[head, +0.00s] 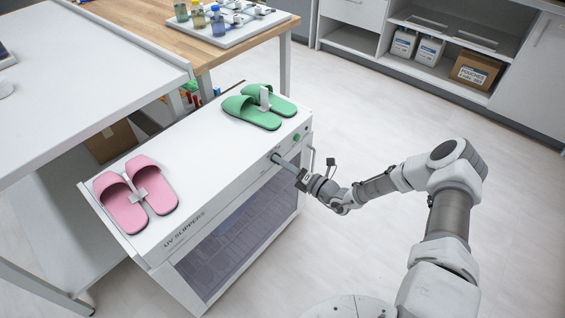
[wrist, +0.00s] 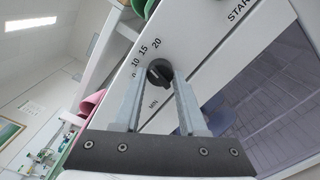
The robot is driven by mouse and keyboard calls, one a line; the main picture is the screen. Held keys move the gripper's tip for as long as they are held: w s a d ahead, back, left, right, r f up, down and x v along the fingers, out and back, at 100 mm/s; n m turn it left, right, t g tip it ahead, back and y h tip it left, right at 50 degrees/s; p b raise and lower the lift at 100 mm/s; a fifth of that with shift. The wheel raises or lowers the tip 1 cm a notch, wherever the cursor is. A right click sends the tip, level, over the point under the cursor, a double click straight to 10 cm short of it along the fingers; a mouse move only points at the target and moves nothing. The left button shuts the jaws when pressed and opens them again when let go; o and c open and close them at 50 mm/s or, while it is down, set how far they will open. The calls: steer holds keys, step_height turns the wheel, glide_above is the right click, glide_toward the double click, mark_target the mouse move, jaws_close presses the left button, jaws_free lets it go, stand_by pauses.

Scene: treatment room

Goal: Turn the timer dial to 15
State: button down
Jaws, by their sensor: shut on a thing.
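The timer dial (wrist: 159,72) is a round black knob on the white front panel of the UV slippers cabinet (head: 205,200). In the wrist view the marks 10, 15 and 20 (wrist: 146,50) curve beside it, with MIN printed on the other side. I cannot make out which mark the dial points to. My gripper (wrist: 157,78) is shut on the dial, one finger on each side. In the head view my gripper (head: 278,158) reaches the upper right of the cabinet front, and the dial is hidden behind the fingers.
Pink slippers (head: 128,205) and green slippers (head: 252,113) lie on the cabinet top. A green START button (head: 296,138) sits right of the dial. A white table stands at left, a wooden one with bottles behind. The floor at right is clear.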

steer(key=shift+s, duration=0.1)
steer(key=shift+c, duration=2.3)
jaws_free()
steer(key=p+v, duration=0.2)
steer(key=v, duration=1.5)
steer(key=shift+d+p, duration=0.2)
steer(key=shift+p, duration=0.15)
steer(key=shift+s, duration=0.1)
